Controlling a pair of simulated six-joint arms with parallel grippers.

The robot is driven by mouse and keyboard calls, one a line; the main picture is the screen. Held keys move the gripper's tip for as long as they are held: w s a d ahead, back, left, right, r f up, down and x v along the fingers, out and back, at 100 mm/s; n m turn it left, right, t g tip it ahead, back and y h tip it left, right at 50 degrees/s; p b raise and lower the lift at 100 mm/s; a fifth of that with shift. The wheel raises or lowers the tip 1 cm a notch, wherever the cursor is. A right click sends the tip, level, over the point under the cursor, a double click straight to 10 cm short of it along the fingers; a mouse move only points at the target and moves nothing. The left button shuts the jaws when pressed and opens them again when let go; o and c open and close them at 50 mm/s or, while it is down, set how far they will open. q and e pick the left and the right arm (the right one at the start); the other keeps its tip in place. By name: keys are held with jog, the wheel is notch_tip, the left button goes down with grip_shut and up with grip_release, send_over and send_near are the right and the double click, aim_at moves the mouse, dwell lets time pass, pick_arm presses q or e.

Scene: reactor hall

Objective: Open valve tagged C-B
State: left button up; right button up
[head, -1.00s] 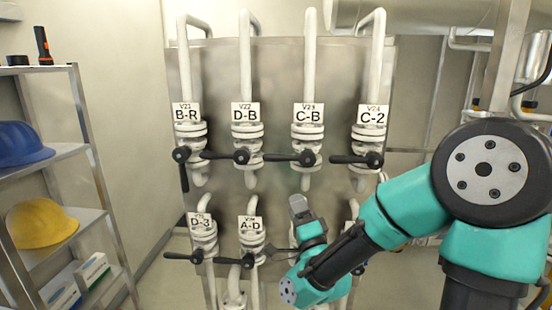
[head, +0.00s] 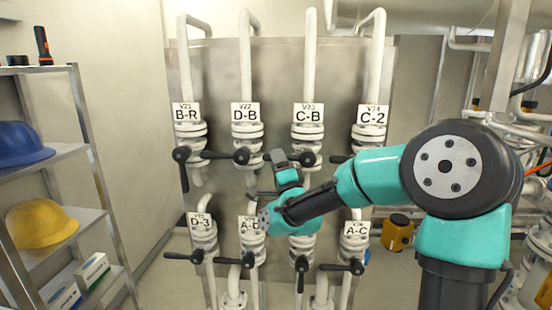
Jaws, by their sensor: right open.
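The valve tagged C-B (head: 308,133) is in the upper row of the panel, third from the left. Its tag (head: 308,114) is in clear view. Its black hub (head: 308,159) shows at the valve front. Its lever, pointing left from the hub, is now mostly hidden behind my right gripper. My right gripper (head: 279,158) is open and points up, in front of the panel just left of the C-B hub. Whether it touches the lever cannot be told. My left gripper is not in view.
Upper-row neighbours are B-R (head: 187,132) with its lever down, D-B (head: 242,135) and C-2 (head: 372,138) with levers left. Lower valves include A-C (head: 354,245) and A-D, partly behind my arm. A shelf (head: 62,152) with helmets stands left. A yellow-black object (head: 397,232) is right.

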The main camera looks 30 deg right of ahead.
jog(key=shift+x, duration=1)
grip_shut()
